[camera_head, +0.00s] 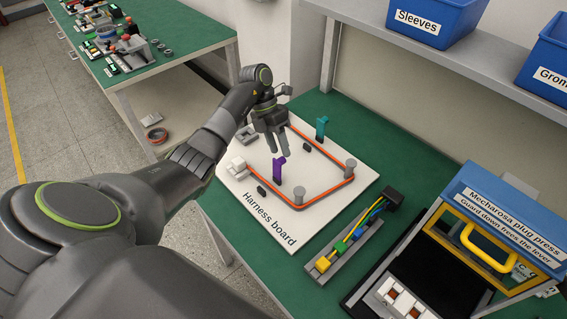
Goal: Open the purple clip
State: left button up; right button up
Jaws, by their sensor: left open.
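The purple clip (278,170) stands on the white harness board (330,215), near its left middle, next to a small dark block. Its upper part looks tilted to one side; I cannot tell whether it is open or shut. A teal clip (321,128) stands farther back on the board. An orange cable (325,192) runs around grey posts on the board. My left gripper (279,146) is open, pointing down just behind and above the purple clip, and looks empty. I cannot tell whether its fingertips touch the clip. My right gripper is not in view.
A grey holder with coloured connectors and wires (345,243) lies right of the board. The blue and yellow plug press (490,235) stands at the right. Blue bins (425,20) sit on the shelf above. Green table shows behind the board.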

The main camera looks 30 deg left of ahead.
pick_arm(q)
jog(key=p+v, duration=0.5)
jog(key=v, duration=0.5)
jog(key=shift+r, duration=0.35)
jog(key=shift+a, duration=0.15)
jog(key=shift+w, duration=0.1)
